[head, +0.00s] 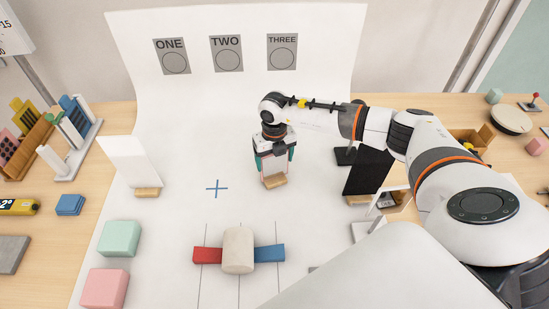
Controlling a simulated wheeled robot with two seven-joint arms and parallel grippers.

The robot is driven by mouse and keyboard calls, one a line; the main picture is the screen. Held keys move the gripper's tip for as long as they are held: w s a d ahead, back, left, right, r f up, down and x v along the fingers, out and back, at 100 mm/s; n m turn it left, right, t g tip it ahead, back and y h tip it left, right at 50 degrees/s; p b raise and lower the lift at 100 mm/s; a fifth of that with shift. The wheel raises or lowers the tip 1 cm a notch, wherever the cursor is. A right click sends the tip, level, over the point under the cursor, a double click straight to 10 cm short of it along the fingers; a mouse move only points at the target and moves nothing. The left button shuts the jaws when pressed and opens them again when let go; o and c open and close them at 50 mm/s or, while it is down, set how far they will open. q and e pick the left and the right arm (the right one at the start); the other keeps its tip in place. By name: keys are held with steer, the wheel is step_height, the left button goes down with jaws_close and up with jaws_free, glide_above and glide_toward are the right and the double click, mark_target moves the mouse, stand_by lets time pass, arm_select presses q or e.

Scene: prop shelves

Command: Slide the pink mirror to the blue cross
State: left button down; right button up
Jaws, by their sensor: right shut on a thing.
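The pink mirror (272,169) stands upright on a small wooden foot on the white sheet, near the middle of the head view. My right gripper (273,158) reaches down from above and is shut on its upper part, hiding much of it. The blue cross (217,188) is marked flat on the white sheet, to the left of the mirror and slightly nearer to me. The mirror and the cross are apart, with bare sheet between them. My left gripper is not in view.
A white panel (129,162) on a wooden foot stands left of the cross; a black panel (368,171) stands right of the mirror. Nearer me lie a red block (208,256), a beige rounded block (238,250) and a blue block (270,253). Green and pink blocks sit at lower left.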

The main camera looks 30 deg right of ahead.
steer(key=shift+r, duration=0.2)
steer(key=w+a+b, duration=0.3)
steer(key=w+a, duration=0.1)
steer(key=a, duration=0.4)
steer(key=w+a+b, duration=0.3)
steer(key=w+a, duration=0.1)
steer(key=a, duration=0.5)
steer(key=shift+b, duration=0.4)
stand_by(2.0)
steer(key=shift+d, duration=0.1)
steer(key=shift+f, duration=0.25)
stand_by(0.3)
steer(key=o, duration=1)
